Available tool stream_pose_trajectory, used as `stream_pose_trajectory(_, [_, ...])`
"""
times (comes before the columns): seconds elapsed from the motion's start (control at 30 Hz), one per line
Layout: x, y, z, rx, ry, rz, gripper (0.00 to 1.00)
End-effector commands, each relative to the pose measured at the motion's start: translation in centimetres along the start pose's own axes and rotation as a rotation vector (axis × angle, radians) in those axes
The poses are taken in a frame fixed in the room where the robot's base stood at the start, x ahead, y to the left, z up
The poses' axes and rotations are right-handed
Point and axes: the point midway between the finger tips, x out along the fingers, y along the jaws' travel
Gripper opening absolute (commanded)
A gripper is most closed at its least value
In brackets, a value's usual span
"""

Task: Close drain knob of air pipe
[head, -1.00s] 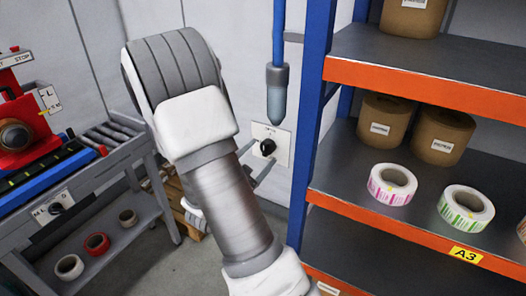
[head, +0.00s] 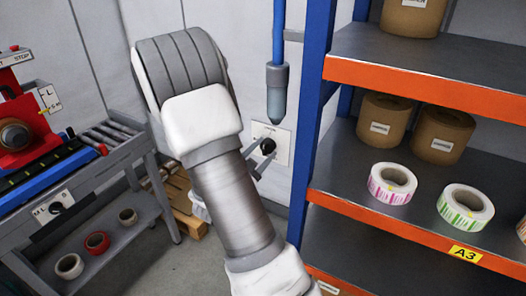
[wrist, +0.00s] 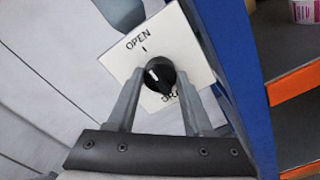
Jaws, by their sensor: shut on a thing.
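The drain knob (head: 267,146) is a small black round knob on a white plate (head: 283,155) on the wall, below the end of the blue air pipe (head: 279,35). A grey fitting with a clear bluish bowl (head: 276,102) hangs above it. In the wrist view the knob (wrist: 160,76) carries a white pointer line, which points up towards the OPEN label on the plate (wrist: 190,45). A lower label is partly hidden by the knob and a finger. My gripper (wrist: 159,80) is shut on the knob, one finger on each side.
A blue-post shelf (head: 312,110) with orange edges stands close to the right of the knob, holding label rolls (head: 392,184) and brown rolls. The red rewinder (head: 22,130) and roller table stand at left. A wooden pallet (head: 185,205) lies behind my arm.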

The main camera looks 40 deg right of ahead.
Motion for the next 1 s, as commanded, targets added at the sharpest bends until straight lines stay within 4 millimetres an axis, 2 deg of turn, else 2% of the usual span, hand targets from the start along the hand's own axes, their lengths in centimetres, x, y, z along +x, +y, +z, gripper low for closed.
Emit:
stream_pose_trajectory(0.27, [-0.02,0.03,0.03,-0.029,0.0,0.0,0.0])
stream_pose_trajectory(0.47, [-0.06,0.09,0.04,-0.128,0.002,0.001,0.0])
stream_pose_trajectory(1.0, [-0.05,0.26,0.22,-0.617,0.002,0.0,0.0])
